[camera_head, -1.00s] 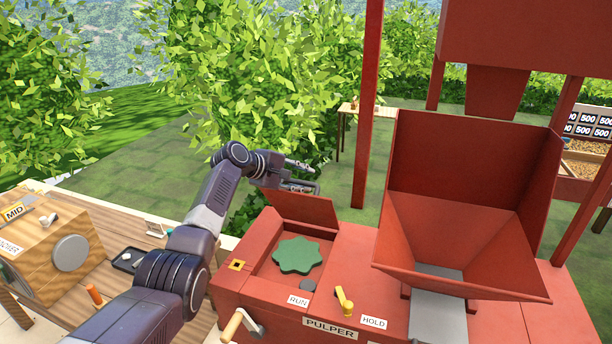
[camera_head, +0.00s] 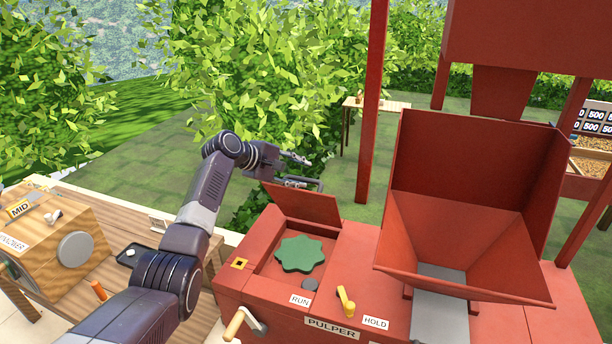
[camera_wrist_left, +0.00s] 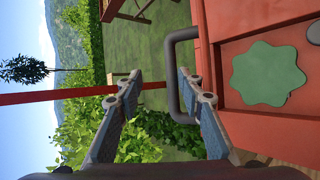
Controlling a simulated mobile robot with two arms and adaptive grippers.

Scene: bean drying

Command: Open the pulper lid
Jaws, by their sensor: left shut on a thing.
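The red pulper (camera_head: 235,284) stands at the centre right, with its lid (camera_head: 303,206) raised steeply at the back of the opening. Inside the opening is a green toothed disc (camera_head: 299,253); it also shows in the wrist view (camera_wrist_left: 265,73). The lid's grey handle (camera_head: 312,183) is on its outer side and looks like a U-shaped bar in the wrist view (camera_wrist_left: 171,80). My left gripper (camera_head: 296,171) is at the lid's top edge, shut on the handle, which lies between its fingers in the wrist view. My right gripper is not in view.
A red hopper (camera_head: 465,235) rises right of the opening. The yellow lever (camera_head: 345,299) and the crank (camera_head: 240,322) are at the pulper's front. A wooden machine (camera_head: 65,245) stands on the left bench. A red post (camera_head: 370,100) rises behind; grass lies beyond the lid.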

